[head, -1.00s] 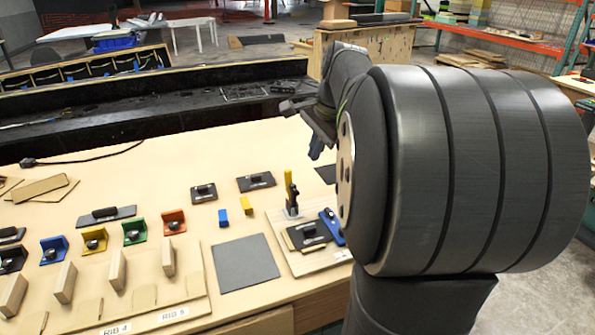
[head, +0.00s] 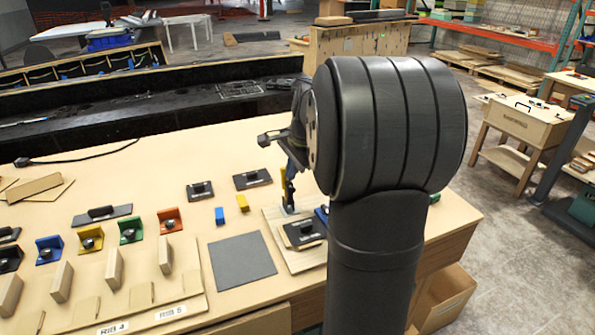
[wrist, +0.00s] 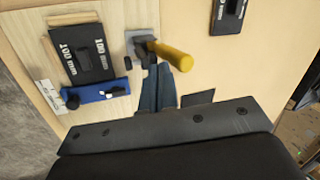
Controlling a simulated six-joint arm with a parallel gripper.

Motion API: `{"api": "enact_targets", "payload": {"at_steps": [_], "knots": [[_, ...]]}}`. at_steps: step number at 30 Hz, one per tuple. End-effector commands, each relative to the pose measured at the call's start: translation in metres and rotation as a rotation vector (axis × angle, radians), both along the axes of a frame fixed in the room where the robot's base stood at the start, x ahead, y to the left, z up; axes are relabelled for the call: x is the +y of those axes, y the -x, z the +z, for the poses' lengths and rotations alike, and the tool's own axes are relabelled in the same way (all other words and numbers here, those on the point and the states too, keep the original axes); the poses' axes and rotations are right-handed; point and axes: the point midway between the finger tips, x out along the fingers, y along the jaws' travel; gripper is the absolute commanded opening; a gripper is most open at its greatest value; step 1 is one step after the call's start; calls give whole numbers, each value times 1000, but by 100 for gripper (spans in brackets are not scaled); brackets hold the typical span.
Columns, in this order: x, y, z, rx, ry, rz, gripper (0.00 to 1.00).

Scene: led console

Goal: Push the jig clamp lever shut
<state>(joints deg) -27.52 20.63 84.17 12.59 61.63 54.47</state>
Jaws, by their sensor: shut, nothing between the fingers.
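The jig clamp lever has a yellow handle (head: 283,183) that stands roughly upright on a grey base at the back of the wooden jig board (head: 272,228). In the wrist view the yellow handle (wrist: 175,57) points toward the camera and to the right. My gripper (wrist: 155,80) is shut and empty. Its dark blue fingertips are right beside the lever, just below the handle in the wrist view. In the head view my gripper (head: 291,172) partly overlaps the lever. I cannot tell whether they touch. A black block marked 100 mm (wrist: 88,52) lies on the jig.
A blue bar (wrist: 98,92) lies beside the black block. A grey mat (head: 242,262) is left of the jig. Small blue (head: 220,215) and yellow (head: 243,203) blocks and black plates (head: 252,179) lie behind it. Colored brackets stand further left.

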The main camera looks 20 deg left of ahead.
Motion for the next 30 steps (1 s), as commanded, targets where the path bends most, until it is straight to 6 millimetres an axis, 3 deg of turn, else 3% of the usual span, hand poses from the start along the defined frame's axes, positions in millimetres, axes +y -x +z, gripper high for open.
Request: {"api": "enact_targets", "payload": {"at_steps": [30], "knots": [[10,-10,1,84,83,0,0]]}}
